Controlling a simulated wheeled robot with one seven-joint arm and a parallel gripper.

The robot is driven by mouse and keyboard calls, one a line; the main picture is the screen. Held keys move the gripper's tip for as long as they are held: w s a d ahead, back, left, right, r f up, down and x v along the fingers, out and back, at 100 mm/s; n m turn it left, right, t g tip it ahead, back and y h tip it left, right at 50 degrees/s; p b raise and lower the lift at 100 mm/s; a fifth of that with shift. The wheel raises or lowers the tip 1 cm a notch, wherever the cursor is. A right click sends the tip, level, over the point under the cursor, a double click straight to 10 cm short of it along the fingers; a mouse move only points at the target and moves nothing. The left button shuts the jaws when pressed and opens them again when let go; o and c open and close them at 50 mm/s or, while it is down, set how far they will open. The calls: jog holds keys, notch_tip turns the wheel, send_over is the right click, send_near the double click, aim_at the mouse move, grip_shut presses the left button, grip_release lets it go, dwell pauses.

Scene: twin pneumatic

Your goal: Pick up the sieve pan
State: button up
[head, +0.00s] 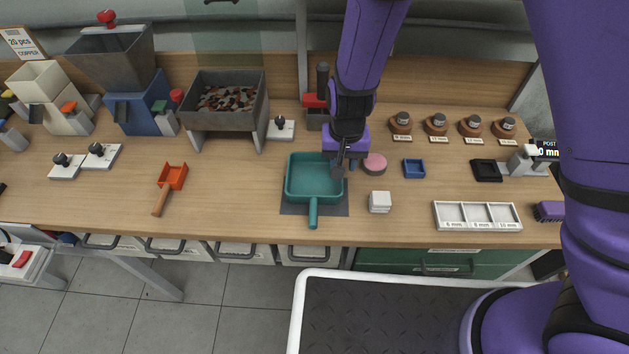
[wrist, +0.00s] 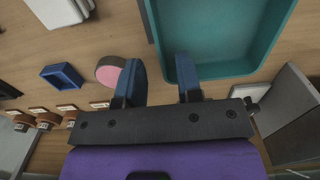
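The sieve pan (head: 312,190) is a teal square pan with a handle toward the front edge. It sits on a dark mat (head: 290,209) on the wooden bench and looks empty. It also shows at the top right of the wrist view (wrist: 222,71). My gripper (head: 345,168) points down at the pan's right rim near the far right corner. In the wrist view my gripper (wrist: 158,80) is open, with one finger over the pan's side and the other outside it. The pan's edge shows between them. I cannot tell whether a finger touches it.
A pink-topped disc (head: 374,164) is close right of my gripper. A blue tray (head: 413,168) and a white block (head: 380,202) are nearby. A compartment tray (head: 477,230) is farther right. An orange scoop (head: 172,177) lies left, with clear bench between it and the pan.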

aim_at(314, 192)
jog(key=shift+s+f, duration=0.2)
jog(key=shift+f, duration=2.55)
jog(key=shift+c, duration=0.5)
grip_shut()
